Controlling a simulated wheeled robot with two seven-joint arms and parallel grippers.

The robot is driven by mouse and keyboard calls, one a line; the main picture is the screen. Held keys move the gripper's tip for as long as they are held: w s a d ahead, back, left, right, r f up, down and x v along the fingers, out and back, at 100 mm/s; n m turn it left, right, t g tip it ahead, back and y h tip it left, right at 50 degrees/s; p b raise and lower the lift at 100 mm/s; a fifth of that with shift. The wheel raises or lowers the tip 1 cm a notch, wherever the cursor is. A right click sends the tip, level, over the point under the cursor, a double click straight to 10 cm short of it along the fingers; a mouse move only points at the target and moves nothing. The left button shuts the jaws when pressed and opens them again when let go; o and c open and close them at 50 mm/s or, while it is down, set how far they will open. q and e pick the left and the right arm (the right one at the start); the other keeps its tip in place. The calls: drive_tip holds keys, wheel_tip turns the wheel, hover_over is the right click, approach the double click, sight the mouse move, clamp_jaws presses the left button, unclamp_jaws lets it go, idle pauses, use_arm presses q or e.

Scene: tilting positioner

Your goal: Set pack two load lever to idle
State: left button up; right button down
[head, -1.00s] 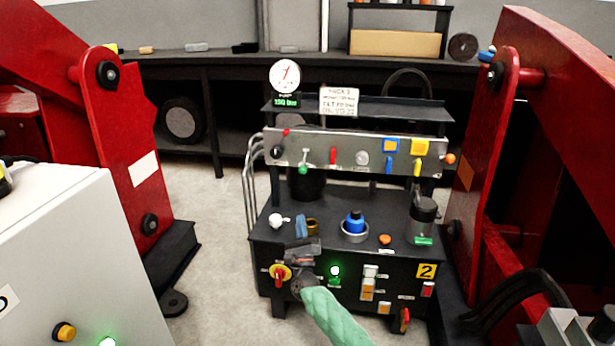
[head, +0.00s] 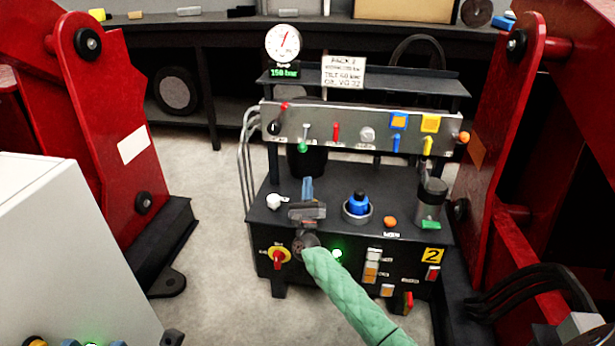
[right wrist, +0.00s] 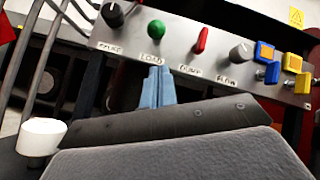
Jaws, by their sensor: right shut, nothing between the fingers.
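The pack two load lever (head: 306,132) is on the grey sloped panel (head: 353,128) of the power pack. Its green ball knob hangs at the lower end in the head view. In the right wrist view the green knob (right wrist: 156,29) shows above the LOAD label (right wrist: 151,57). My right gripper (head: 307,183) is shut and empty, in front of and below the panel. Its blue fingertips (right wrist: 157,72) point at the panel, just below the LOAD label in the wrist view, apart from the knob. My left gripper is not in view.
The red dump lever (head: 336,131), flow knob (head: 367,134), and blue (head: 396,143) and yellow (head: 428,145) levers are to the right. A black relief knob (right wrist: 113,14) is to the left. A blue-capped filler (head: 358,204) and white cap (head: 273,201) stand on the pack's top.

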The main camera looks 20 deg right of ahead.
approach(304, 139)
drive_tip(key=w+d, duration=0.3)
drive_tip(key=shift+w+r, duration=0.2)
drive_tip(key=shift+r, duration=0.2)
drive_tip(key=shift+s+r+p, duration=0.15)
drive_tip(key=shift+r+p, duration=0.05)
drive_tip(key=shift+p, duration=0.25)
drive_tip(key=shift+a+g, duration=0.1)
drive_tip(key=shift+g, duration=0.2)
drive_tip(key=shift+p, duration=0.45)
idle(0.4)
drive_tip(key=shift+s+r, duration=0.1)
idle(0.3)
